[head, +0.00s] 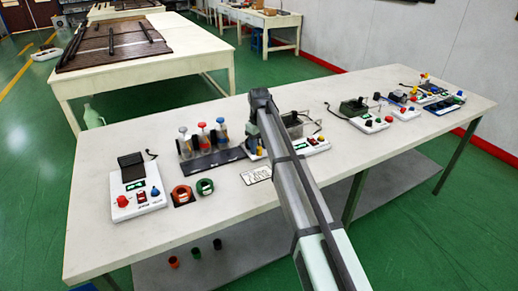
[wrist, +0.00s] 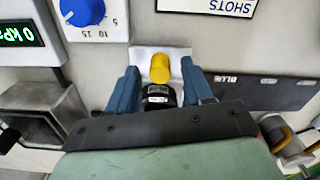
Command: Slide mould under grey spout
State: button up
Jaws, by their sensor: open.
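In the wrist view my gripper (wrist: 160,78) has its two blue fingers apart, one on each side of a yellow rounded piece (wrist: 160,68) and a black cylinder (wrist: 158,97) with a small pale label. The yellow piece lies over a white patch. I cannot tell whether the fingers touch either piece, or whether either is the mould. Three dispensers, with whitish (head: 183,141), red (head: 202,137) and blue-topped (head: 221,131) parts, stand in a row on a dark rack (head: 210,162). I cannot single out the grey spout.
A white box with a green display (wrist: 17,34) and a blue knob (wrist: 82,10) is left of the gripper; a dark strip marked BLUE (wrist: 265,92) is right.

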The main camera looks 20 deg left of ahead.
jog(key=shift+f, duration=0.7)
grip_shut()
dwell(0.3)
